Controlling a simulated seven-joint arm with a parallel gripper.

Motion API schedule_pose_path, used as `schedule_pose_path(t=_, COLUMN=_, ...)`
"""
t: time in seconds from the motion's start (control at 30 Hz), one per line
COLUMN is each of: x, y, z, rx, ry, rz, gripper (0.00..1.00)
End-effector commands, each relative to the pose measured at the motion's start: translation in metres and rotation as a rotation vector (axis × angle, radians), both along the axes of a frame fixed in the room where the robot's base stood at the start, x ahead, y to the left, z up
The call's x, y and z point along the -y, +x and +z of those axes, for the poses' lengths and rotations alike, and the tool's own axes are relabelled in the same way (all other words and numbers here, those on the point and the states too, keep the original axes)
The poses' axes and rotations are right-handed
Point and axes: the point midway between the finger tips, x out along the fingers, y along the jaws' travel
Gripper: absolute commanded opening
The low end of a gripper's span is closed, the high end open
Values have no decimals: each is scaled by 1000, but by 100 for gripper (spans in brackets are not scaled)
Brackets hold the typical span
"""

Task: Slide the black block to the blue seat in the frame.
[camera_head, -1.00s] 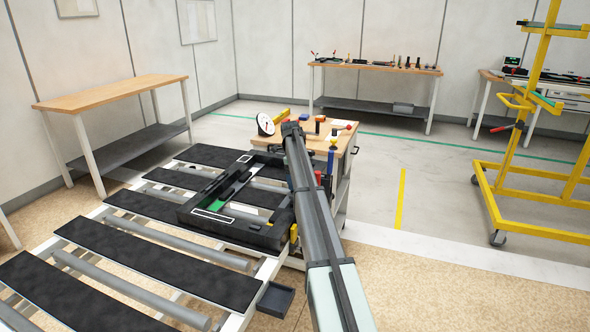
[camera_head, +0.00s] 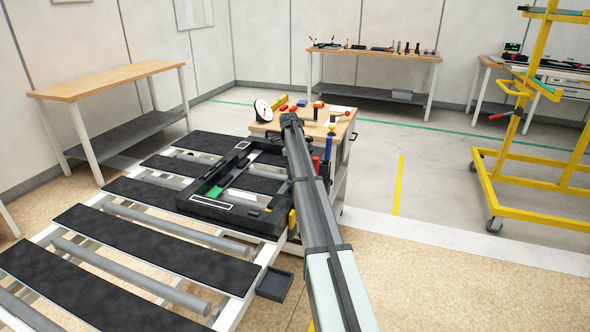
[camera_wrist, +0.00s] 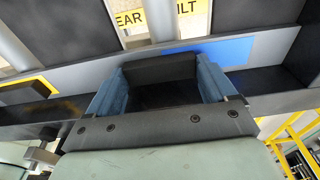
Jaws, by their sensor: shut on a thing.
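The black block (camera_wrist: 160,72) is between the two blue fingers of my gripper (camera_wrist: 161,64) in the wrist view. My gripper is shut on it. The blue seat (camera_wrist: 228,50) shows as a flat blue patch behind and to the right of the block. The block and right finger cover part of it, so I cannot tell how much the block overlaps the seat. The dark frame (camera_head: 226,211) lies on the roller bed in the head view, with a green patch (camera_head: 214,192) inside on the left. My arm hides the gripper, block and blue seat there.
A wooden-topped cart (camera_head: 272,123) with a dial gauge (camera_head: 262,109) and small parts stands behind the frame. A small dark tray (camera_head: 274,285) hangs at the bed's near right edge. A yellow rack (camera_head: 530,216) stands right. The floor between is open.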

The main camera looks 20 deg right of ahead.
Motion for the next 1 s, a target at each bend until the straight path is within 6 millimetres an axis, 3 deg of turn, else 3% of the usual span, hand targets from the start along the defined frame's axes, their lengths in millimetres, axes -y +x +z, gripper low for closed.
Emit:
schedule_pose_path(t=0.1, x=0, y=0, z=0, rx=0, ry=0, rz=0, gripper=55)
schedule_pose_path(t=0.47, x=1, y=1, z=0, rx=0, ry=0, rz=0, gripper=55)
schedule_pose_path(t=1.0, x=17, y=19, z=0, rx=0, ry=0, rz=0, gripper=55)
